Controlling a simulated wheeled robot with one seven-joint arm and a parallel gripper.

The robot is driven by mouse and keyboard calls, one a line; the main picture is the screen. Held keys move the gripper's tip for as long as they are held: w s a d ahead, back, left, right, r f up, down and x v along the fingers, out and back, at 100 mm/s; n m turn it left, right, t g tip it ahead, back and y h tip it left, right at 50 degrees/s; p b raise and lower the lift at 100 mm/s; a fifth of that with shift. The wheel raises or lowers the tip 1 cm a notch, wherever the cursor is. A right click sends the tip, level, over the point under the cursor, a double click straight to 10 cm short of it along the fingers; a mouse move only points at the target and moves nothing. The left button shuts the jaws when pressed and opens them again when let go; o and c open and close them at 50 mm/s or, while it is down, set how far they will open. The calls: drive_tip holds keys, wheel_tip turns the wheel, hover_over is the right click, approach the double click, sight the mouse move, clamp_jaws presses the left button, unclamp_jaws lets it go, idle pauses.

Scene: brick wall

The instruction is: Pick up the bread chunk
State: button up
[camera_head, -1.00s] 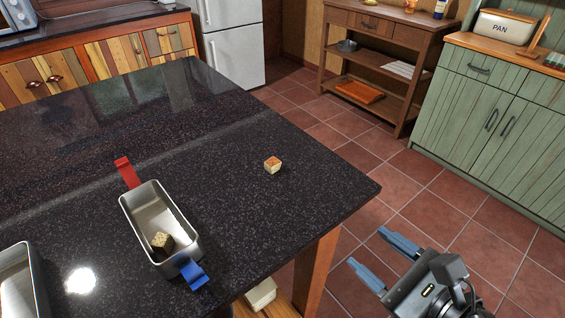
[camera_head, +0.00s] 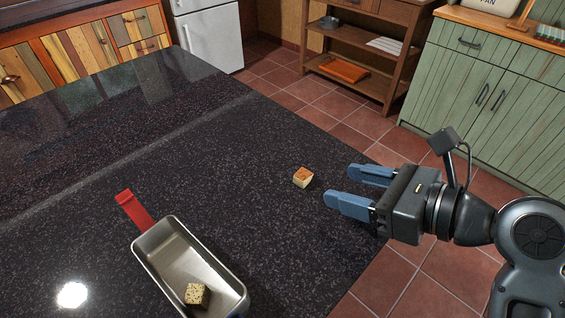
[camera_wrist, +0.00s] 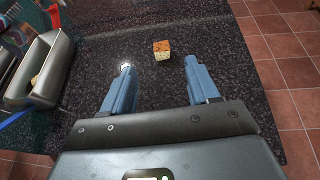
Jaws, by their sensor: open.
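The bread chunk (camera_head: 303,177) is a small cube with an orange-brown top and pale sides. It sits alone on the black speckled countertop (camera_head: 230,150), near its right edge. In the wrist view the bread chunk (camera_wrist: 162,50) lies ahead of the fingertips, between their lines. My gripper (camera_head: 348,187) has blue fingers. It is open and empty, at the right edge of the counter, a short way right of the chunk and pointing towards it. The gripper also shows in the wrist view (camera_wrist: 159,72), with its fingers apart.
The counter around the bread chunk is clear. Tiled floor lies beyond the right edge.

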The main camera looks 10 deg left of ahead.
sight(308, 176)
drive_tip(key=shift+x, duration=1.15)
drive_tip(key=x, duration=0.6)
drive_tip(key=shift+d+f, duration=0.1)
drive_tip(key=shift+d, duration=0.05)
clamp_jaws()
drive_tip(key=shift+r, duration=0.75)
wheel_tip(308, 176, up, 3)
drive_tip(key=shift+f, duration=0.2)
drive_tip(key=w+r+p+v, duration=0.1)
drive_tip(key=v, duration=1.2)
drive_tip(key=shift+r, duration=0.5)
